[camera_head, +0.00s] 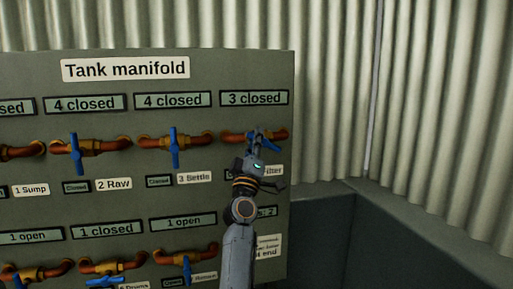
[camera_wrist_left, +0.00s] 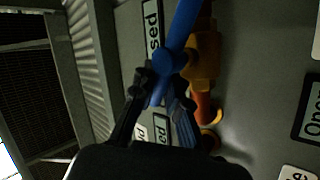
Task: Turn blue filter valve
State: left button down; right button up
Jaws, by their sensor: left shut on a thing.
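The blue filter valve handle (camera_wrist_left: 180,38) fills the top middle of the left wrist view. It sits on a brass valve body (camera_wrist_left: 205,55) with a copper pipe. In the head view it is the rightmost valve of the upper row, its pipe (camera_head: 281,134) showing under the display "3 closed" (camera_head: 254,98). My left gripper (camera_head: 258,148) reaches up to it and covers most of the handle. In the left wrist view my left gripper (camera_wrist_left: 160,92) is shut on the lower part of the handle. The filter label (camera_head: 273,170) is partly hidden. My right gripper is not in view.
The grey "Tank manifold" board (camera_head: 215,68) carries several other blue-handled valves, such as the one above "3 Settle" (camera_head: 174,147) and the one in the lower row (camera_head: 187,268). Corrugated wall (camera_head: 335,90) stands behind. A dark bin-like structure (camera_head: 325,225) lies right of the board.

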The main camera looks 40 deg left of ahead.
pick_arm(q)
jog(key=shift+f, duration=0.1)
dwell(0.4)
jog(key=c, duration=1.6)
grip_release()
jog(key=v, duration=1.2)
jog(key=shift+d, duration=0.1)
